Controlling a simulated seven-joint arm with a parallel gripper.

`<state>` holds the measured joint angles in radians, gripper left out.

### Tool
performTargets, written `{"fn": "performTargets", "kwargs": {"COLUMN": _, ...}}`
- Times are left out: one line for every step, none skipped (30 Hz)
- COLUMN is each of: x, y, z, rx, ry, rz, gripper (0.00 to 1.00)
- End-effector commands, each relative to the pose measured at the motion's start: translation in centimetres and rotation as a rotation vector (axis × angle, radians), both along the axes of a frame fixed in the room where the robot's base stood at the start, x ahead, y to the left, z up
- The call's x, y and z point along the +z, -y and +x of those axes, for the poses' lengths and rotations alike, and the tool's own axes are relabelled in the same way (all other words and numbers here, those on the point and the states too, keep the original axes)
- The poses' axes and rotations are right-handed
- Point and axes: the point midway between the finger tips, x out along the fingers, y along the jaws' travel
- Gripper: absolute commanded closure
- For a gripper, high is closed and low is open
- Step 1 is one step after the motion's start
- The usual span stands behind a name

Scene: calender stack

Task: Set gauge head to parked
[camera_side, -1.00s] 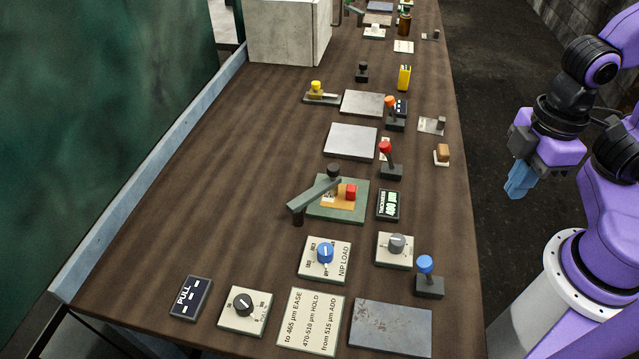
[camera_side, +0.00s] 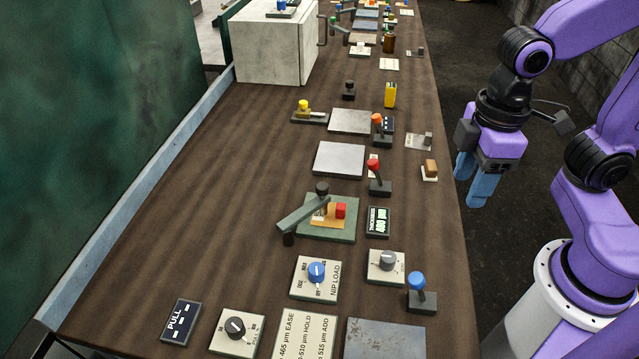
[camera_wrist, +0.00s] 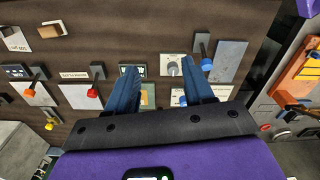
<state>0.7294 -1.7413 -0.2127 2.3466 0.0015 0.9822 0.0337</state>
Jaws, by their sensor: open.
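I cannot read a label naming the gauge head in either view. A red-knobbed lever (camera_side: 374,168) stands on a dark base by a small, partly hidden label. It also shows in the wrist view (camera_wrist: 94,92). Left of and nearer than it, a dark swing arm (camera_side: 303,213) with a black knob lies over a green plate (camera_side: 345,232) holding red and orange blocks. A dark readout (camera_side: 378,221) with lit digits is beside that plate. My gripper (camera_side: 473,182) is open and empty, beyond the bench's right edge, touching nothing. Its two blue fingers (camera_wrist: 161,75) stand apart in the wrist view.
An orange-knobbed lever (camera_side: 378,121) and a yellow-knobbed one (camera_side: 304,106) stand farther back. The bench's left strip is clear.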

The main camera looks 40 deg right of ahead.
Motion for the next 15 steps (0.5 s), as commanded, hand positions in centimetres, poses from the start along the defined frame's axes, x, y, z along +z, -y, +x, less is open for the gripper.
{"fn": "performTargets", "kwargs": {"x": 0.5, "y": -1.1, "z": 1.4, "rx": -0.031, "ry": 0.000, "rz": -0.001, "gripper": 0.48}}
{"fn": "performTargets", "kwargs": {"x": 0.7, "y": -1.6, "z": 2.1, "rx": -0.048, "ry": -0.001, "rz": -0.001, "gripper": 0.48}}
{"fn": "performTargets", "kwargs": {"x": 1.1, "y": -2.3, "z": 3.1, "rx": -0.072, "ry": -0.002, "rz": -0.003, "gripper": 0.48}}
{"fn": "performTargets", "kwargs": {"x": 1.3, "y": -2.8, "z": 3.8, "rx": -0.090, "ry": -0.003, "rz": -0.003, "gripper": 0.48}}
{"fn": "performTargets", "kwargs": {"x": 1.6, "y": -3.3, "z": 4.5, "rx": -0.109, "ry": -0.004, "rz": -0.004, "gripper": 0.48}}
{"fn": "performTargets", "kwargs": {"x": 1.9, "y": -3.9, "z": 5.5, "rx": -0.133, "ry": -0.004, "rz": -0.005, "gripper": 0.48}}
{"fn": "performTargets", "kwargs": {"x": 2.2, "y": -4.4, "z": 6.2, "rx": -0.152, "ry": -0.004, "rz": -0.005, "gripper": 0.48}}
{"fn": "performTargets", "kwargs": {"x": 2.4, "y": -4.9, "z": 7.0, "rx": -0.169, "ry": -0.005, "rz": -0.005, "gripper": 0.48}}
{"fn": "performTargets", "kwargs": {"x": 2.7, "y": -5.5, "z": 7.9, "rx": -0.193, "ry": -0.005, "rz": -0.006, "gripper": 0.48}}
{"fn": "performTargets", "kwargs": {"x": 3.0, "y": -5.9, "z": 8.7, "rx": -0.211, "ry": -0.006, "rz": -0.007, "gripper": 0.48}}
{"fn": "performTargets", "kwargs": {"x": 3.2, "y": -6.4, "z": 9.3, "rx": -0.229, "ry": -0.007, "rz": -0.008, "gripper": 0.48}}
{"fn": "performTargets", "kwargs": {"x": 3.5, "y": -6.9, "z": 10.3, "rx": -0.254, "ry": -0.008, "rz": -0.009, "gripper": 0.48}}
{"fn": "performTargets", "kwargs": {"x": 3.7, "y": -7.3, "z": 11.0, "rx": -0.272, "ry": -0.008, "rz": -0.009, "gripper": 0.48}}
{"fn": "performTargets", "kwargs": {"x": 3.9, "y": -7.7, "z": 11.7, "rx": -0.289, "ry": -0.009, "rz": -0.011, "gripper": 0.48}}
{"fn": "performTargets", "kwargs": {"x": 4.2, "y": -8.3, "z": 12.7, "rx": -0.314, "ry": -0.009, "rz": -0.009, "gripper": 0.48}}
